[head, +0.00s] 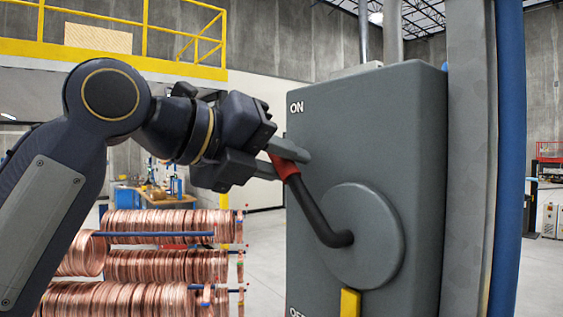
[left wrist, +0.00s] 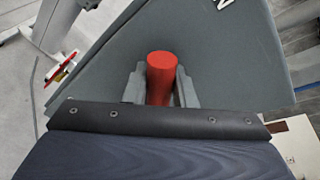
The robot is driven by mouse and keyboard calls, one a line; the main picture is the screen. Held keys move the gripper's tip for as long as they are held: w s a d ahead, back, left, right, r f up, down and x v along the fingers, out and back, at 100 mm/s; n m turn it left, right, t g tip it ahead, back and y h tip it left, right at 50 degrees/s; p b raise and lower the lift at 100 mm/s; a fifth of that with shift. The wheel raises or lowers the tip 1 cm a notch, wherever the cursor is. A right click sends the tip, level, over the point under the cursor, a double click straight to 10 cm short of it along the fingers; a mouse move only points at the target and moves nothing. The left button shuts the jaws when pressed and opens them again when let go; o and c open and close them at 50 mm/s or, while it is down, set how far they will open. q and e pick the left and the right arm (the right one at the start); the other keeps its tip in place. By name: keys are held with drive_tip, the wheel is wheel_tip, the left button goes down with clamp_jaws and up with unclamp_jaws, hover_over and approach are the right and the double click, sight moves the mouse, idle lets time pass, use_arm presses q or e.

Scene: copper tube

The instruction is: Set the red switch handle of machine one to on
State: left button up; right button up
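The switch is a grey box (head: 400,110) with ON marked at its upper left and OFF at its lower left, partly cut off. A dark bent lever (head: 312,212) rises from a round grey disc (head: 385,245) toward the upper left, ending in a red handle grip (head: 286,169). My left gripper (head: 287,160) has its fingers on either side of the red grip. In the left wrist view the red grip (left wrist: 160,72) stands between the two fingers, which appear to press against its sides. My right gripper is not in view.
A yellow piece (head: 349,303) sits on the box below the disc. Copper coils (head: 165,265) on a rack stand at the lower left, behind my left arm. A blue vertical pipe (head: 509,150) runs at the right of the box.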

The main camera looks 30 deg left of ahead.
use_arm(q)
drive_tip(key=o, duration=0.4)
drive_tip(key=shift+s+d, duration=0.1)
drive_tip(key=v, duration=0.7)
drive_tip(key=shift+s+a+r, duration=0.15)
drive_tip(key=shift+s+a, duration=0.1)
drive_tip(key=shift+s, duration=0.1)
